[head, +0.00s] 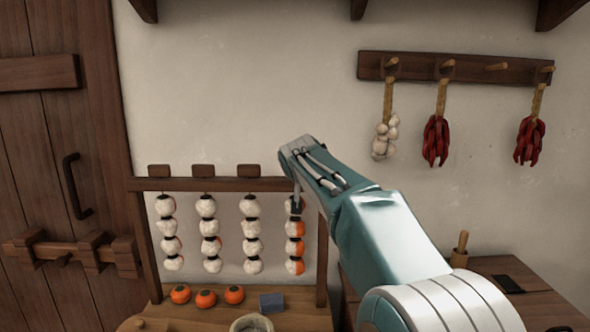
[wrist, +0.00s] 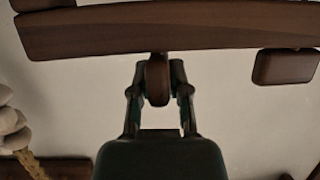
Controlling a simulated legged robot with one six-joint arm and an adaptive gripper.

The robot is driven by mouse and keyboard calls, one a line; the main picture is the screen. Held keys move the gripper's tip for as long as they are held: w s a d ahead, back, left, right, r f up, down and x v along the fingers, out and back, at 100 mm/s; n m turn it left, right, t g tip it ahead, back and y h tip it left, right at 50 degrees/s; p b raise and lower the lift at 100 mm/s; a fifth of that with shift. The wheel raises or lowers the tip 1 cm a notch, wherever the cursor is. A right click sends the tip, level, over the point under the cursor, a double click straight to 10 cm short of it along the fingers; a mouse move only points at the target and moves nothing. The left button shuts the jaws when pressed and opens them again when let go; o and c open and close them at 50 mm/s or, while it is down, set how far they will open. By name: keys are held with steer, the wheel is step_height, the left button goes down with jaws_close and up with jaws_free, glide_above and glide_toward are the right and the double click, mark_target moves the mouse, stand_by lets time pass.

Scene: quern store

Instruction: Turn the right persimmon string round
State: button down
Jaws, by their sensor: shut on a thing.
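The right persimmon string (head: 295,249) hangs at the right end of a wooden rail (head: 222,184). Its fruits show white on the left and orange on the right. My gripper (wrist: 158,88) is shut on the wooden block (wrist: 157,72) at the rail, above that string. The block looks narrow, edge-on to the wrist camera, while the neighbouring block (wrist: 285,67) shows its broad face. In the head view my arm hides the held block and most of my gripper.
Three other strings, such as the third (head: 251,235), hang to the left, mostly white. Loose persimmons (head: 205,298) and a blue box (head: 271,303) lie below. Garlic (head: 385,138) and red chillies (head: 436,140) hang on the wall at right.

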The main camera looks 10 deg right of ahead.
steer(key=shift+f+n+y, duration=0.1)
steer(key=shift+n+y, duration=2.1)
steer(key=shift+y, duration=0.3)
steer(key=n+g+y, duration=0.1)
steer(key=n+y, duration=0.2)
steer(key=shift+w+d+g, duration=0.1)
steer(key=shift+g, duration=0.2)
steer(key=n+g+y, duration=0.2)
steer(key=n+y, duration=0.1)
steer(key=shift+f+n+g+y, duration=0.1)
steer(key=shift+n+g+y, duration=0.8)
steer(key=shift+n+g, duration=0.2)
steer(key=shift+n+g+y, duration=0.5)
steer(key=shift+n+g, duration=0.4)
steer(key=c, duration=0.6)
jaws_free()
